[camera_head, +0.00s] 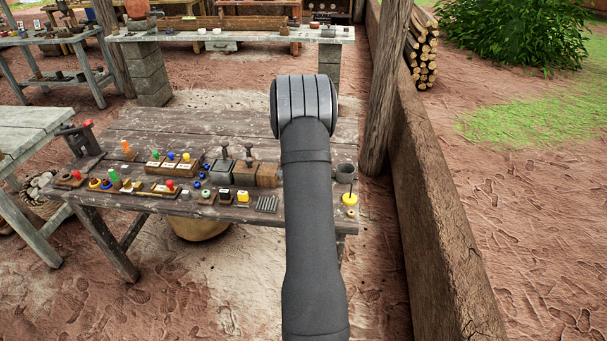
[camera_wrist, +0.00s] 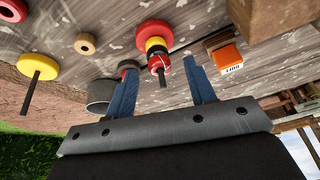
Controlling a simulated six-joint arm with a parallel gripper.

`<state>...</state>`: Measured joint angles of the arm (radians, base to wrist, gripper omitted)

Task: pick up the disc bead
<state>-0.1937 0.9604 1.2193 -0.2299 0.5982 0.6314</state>
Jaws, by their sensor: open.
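A flat round tan piece with a centre hole (camera_wrist: 86,43) lies on the table in the wrist view; it looks most like the disc bead, but I cannot be sure. It lies left of my gripper (camera_wrist: 160,70), outside the jaws. My gripper's two blue fingers are apart, with nothing held. A stack of red and yellow discs (camera_wrist: 154,42) shows beyond and partly between the fingers; I cannot tell whether they touch it.
A yellow disc with a peg (camera_head: 350,199) and a grey cup (camera_head: 345,172) stand at the table's right end. An orange block (camera_wrist: 228,58) sits right of the fingers. Several small parts crowd the table's left front. The table's back (camera_head: 190,125) is clear. A low wall (camera_head: 430,200) runs at right.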

